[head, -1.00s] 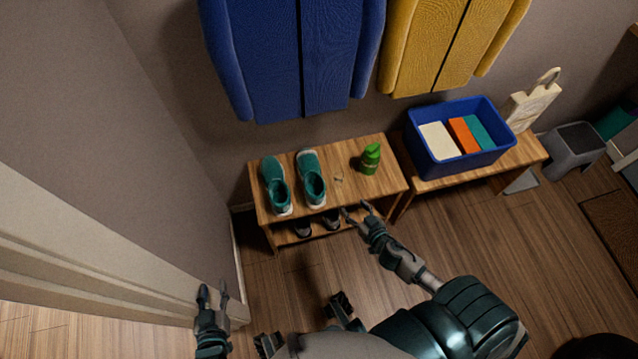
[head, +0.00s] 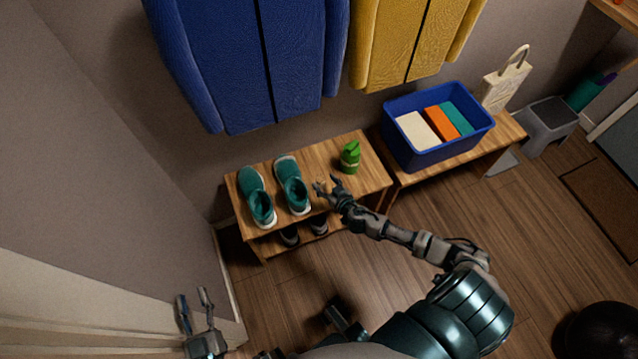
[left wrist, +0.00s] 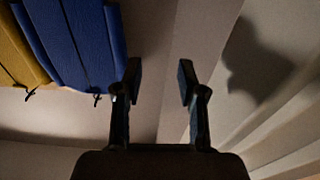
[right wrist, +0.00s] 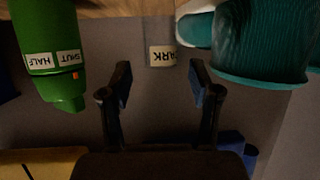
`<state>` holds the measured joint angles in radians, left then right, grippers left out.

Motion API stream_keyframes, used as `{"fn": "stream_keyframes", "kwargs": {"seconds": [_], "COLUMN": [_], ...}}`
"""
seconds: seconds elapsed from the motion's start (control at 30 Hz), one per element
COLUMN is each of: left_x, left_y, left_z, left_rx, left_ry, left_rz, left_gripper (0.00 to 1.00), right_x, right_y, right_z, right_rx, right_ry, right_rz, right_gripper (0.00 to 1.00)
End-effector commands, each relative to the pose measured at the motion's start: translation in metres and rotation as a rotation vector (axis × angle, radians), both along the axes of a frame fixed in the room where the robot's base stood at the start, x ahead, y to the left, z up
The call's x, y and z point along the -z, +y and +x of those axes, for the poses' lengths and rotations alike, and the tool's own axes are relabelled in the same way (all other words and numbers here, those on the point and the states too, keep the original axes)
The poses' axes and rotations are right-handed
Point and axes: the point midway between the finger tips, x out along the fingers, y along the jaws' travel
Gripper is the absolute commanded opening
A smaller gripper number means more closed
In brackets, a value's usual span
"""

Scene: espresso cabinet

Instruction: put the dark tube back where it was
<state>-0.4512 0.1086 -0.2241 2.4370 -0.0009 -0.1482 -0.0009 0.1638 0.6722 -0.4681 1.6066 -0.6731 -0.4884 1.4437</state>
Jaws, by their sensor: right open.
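I cannot pick out a dark tube for certain in any view. My right gripper (head: 325,186) is open, over the bench between the teal shoes (head: 291,186) and the green bottle (head: 350,158). In the right wrist view, a small pale label reading PARK (right wrist: 162,56) shows between and beyond the open, empty fingers (right wrist: 160,85). The green bottle (right wrist: 48,45), marked SHUT and HALF, is to the left, and a teal shoe (right wrist: 262,40) to the right. My left gripper (head: 193,302) is open and empty near the left wall, also in its wrist view (left wrist: 160,80).
The wooden bench (head: 318,155) has a lower shelf with dark shoes. A blue crate (head: 400,103) stands on the bench to its right. Blue (head: 250,60) and yellow (head: 405,40) padded hangings are above. A grey stool (head: 548,120) stands far right. The floor in front is mostly clear.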

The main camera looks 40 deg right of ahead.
Motion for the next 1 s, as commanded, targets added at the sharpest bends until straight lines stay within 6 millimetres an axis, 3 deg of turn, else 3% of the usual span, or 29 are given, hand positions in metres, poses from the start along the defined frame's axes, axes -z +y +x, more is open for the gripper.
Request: {"fn": "stream_keyframes", "kwargs": {"seconds": [0.2, 0.5, 0.7, 0.77, 1.0], "left_x": [-0.017, -0.025, -0.024, -0.023, -0.023], "left_y": [-0.002, -0.001, -0.002, -0.003, -0.003], "left_z": [-0.002, -0.003, -0.001, -0.001, -0.001], "left_rx": [0.0, 0.001, 0.001, 0.001, 0.001], "left_ry": [-0.143, -0.18, -0.176, -0.175, -0.175], "left_rz": [-0.045, -0.057, -0.054, -0.054, -0.055], "left_gripper": [0.4, 0.4, 0.4, 0.4, 0.4], "right_x": [0.013, 0.011, 0.012, 0.012, 0.013], "right_y": [-0.002, -0.002, -0.003, -0.003, -0.003], "right_z": [0.028, 0.033, 0.033, 0.033, 0.033], "right_rx": [0.0, 0.0, 0.0, 0.0, 0.001], "right_ry": [0.002, 0.0, 0.001, 0.001, 0.002], "right_rz": [-0.002, -0.002, 0.0, 0.0, -0.001], "right_gripper": [0.62, 0.62, 0.12, 0.0, 0.0]}}
